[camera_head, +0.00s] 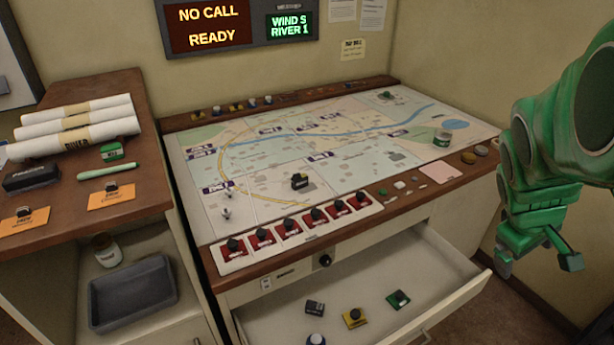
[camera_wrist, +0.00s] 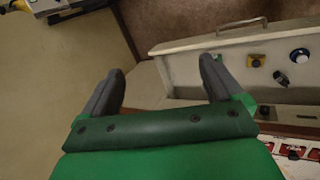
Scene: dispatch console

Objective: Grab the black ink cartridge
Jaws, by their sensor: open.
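A small black block with a pale label, which looks like the black ink cartridge (camera_head: 314,307), lies in the open drawer (camera_head: 447,312) under the map table. It lies left of a yellow block (camera_head: 354,318) and a green block (camera_head: 398,300). In the wrist view a dark piece (camera_wrist: 281,78) lies in the drawer near the yellow one (camera_wrist: 257,61); I cannot read its label. My gripper (camera_wrist: 162,65) is open and empty, apart from the drawer and to its right in the head view.
A white bottle with a blue top (camera_head: 316,340) stands in the drawer. A row of red switches (camera_head: 290,230) runs along the console above. A black box (camera_head: 31,177) and paper rolls (camera_head: 80,125) lie on the left cabinet. A grey tray (camera_head: 132,295) sits below them. Floor is clear at right.

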